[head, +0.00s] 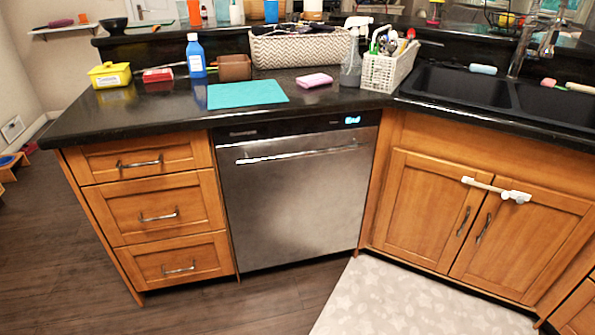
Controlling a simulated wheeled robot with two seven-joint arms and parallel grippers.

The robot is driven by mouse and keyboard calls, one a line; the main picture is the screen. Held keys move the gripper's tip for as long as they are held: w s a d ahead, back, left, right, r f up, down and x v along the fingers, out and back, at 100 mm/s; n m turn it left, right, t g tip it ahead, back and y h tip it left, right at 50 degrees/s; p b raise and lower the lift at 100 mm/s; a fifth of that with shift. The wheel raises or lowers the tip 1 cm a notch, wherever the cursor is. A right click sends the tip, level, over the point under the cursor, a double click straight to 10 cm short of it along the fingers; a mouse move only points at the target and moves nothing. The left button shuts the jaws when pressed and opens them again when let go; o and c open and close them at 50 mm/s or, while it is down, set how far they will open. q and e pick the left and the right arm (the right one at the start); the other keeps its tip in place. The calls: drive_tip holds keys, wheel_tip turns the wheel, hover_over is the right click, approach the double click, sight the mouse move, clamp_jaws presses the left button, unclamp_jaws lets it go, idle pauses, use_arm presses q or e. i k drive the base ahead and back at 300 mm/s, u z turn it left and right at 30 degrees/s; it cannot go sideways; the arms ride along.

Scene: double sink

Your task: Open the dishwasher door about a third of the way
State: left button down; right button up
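The dishwasher (295,205) has a stainless steel front and stands under the black counter, between the wooden drawers and the sink cabinet. Its door looks shut, flush and upright. A long bar handle (295,154) runs across the top of the door. A black control strip with a small lit display (352,120) sits above the handle. Neither of my grippers shows in the head view.
Wooden drawers (158,217) stand left of the dishwasher. Sink cabinet doors (477,223) with a white latch (497,189) are at right. A pale rug (415,300) lies before the cabinet. Dark wood floor (240,308) in front of the dishwasher is clear.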

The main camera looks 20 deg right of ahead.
sight(295, 188)
drive_tip(key=u, duration=0.5)
drive_tip(key=k, duration=1.05)
drive_tip(key=z, duration=0.6)
drive_tip(key=i, duration=2)
drive_tip(key=u, duration=0.25)
